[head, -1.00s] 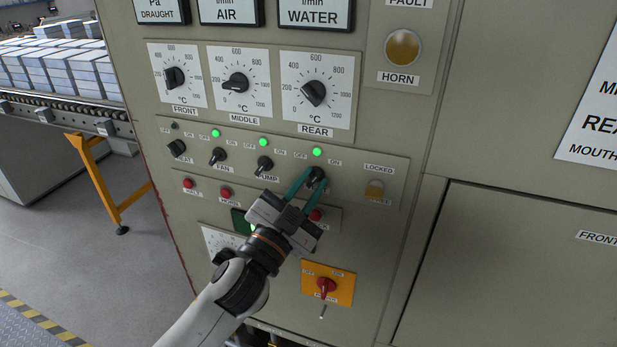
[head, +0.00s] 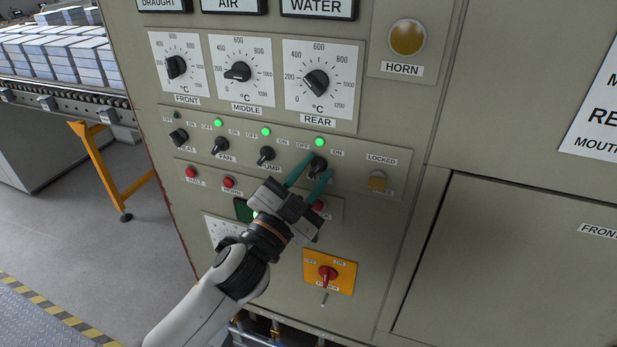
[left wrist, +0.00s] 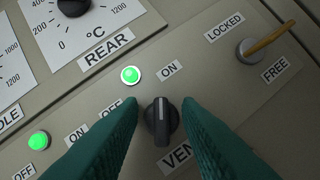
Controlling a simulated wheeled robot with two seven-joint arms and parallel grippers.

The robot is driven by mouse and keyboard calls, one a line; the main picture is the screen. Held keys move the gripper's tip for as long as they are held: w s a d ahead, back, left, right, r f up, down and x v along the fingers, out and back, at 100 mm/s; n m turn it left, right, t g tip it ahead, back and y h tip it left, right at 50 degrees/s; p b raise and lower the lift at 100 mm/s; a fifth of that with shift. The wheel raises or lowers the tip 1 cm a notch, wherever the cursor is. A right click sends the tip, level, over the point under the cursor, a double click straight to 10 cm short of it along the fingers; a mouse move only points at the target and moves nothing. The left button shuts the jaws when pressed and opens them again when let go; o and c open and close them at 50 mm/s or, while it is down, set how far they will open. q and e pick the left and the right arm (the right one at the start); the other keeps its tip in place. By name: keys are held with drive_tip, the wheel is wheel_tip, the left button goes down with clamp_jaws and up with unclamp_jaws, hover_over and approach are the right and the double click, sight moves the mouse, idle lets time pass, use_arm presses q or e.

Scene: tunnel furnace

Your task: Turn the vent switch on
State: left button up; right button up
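The vent switch is a black rotary knob (left wrist: 161,120) on the grey control panel, with a partly hidden "VEN" label below it. In the left wrist view a gap shows between each finger and the knob. My right gripper is not in view.
Fan (head: 220,146) and pump (head: 266,155) knobs sit to the left, with lit green lamps. A yellow-handled lock switch (head: 377,182) is to the right. Red buttons and an orange plate with a red switch (head: 328,272) lie below. Temperature dials are above.

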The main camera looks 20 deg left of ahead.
use_arm(q)
drive_tip(key=b+v, duration=0.1)
drive_tip(key=v, duration=1.1)
